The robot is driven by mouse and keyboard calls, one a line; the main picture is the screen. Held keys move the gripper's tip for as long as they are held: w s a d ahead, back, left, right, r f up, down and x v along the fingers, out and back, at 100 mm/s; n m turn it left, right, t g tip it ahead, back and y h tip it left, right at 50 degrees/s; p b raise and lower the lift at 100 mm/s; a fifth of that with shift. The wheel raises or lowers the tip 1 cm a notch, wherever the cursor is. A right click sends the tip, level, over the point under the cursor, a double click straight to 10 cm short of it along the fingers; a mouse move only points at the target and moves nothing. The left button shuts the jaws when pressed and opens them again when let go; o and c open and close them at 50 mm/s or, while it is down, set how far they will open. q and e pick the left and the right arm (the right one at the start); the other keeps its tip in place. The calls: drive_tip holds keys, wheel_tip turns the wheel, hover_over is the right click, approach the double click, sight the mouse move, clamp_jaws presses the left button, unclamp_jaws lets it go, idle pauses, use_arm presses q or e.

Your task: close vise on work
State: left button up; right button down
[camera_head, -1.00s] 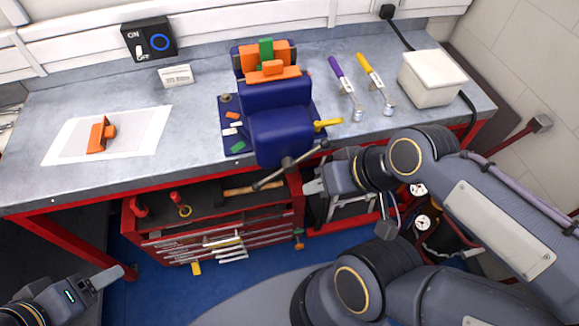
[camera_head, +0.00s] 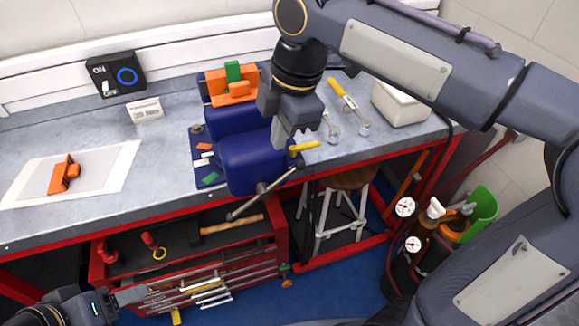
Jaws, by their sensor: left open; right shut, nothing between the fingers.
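The blue vise (camera_head: 250,160) stands at the bench's front edge, with its bar handle (camera_head: 262,194) slanting below the front. At its back are orange jaw pieces (camera_head: 217,85) with a green block (camera_head: 233,71) between orange parts. Whether the jaws touch the work I cannot tell. A yellow tab (camera_head: 305,146) sticks out from the vise's right side. My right gripper (camera_head: 284,142) is shut and empty, pointing down over the vise's right side near the tab; contact is unclear. My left gripper (camera_head: 146,293) is open and empty at the lower left, in front of the tool chest.
An orange part (camera_head: 64,175) lies on a white sheet (camera_head: 110,172) at left. A switch box (camera_head: 116,75) and a card (camera_head: 146,110) stand behind. Below are a red tool chest (camera_head: 190,262) and a stool (camera_head: 345,179).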

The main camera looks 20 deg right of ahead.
hover_over(280, 178)
drive_tip(key=s+a, duration=0.2)
drive_tip(key=f, duration=0.7)
drive_tip(key=shift+w+d+f, duration=0.2)
drive_tip(key=shift+f, duration=0.05)
drive_tip(key=shift+w+d+f, duration=0.3)
drive_tip(key=shift+d+f, duration=0.4)
drive_tip(key=shift+f, duration=0.25)
drive_tip(key=shift+w+d+f, duration=0.2)
drive_tip(key=shift+d+f, duration=0.25)
drive_tip(key=shift+f, duration=0.15)
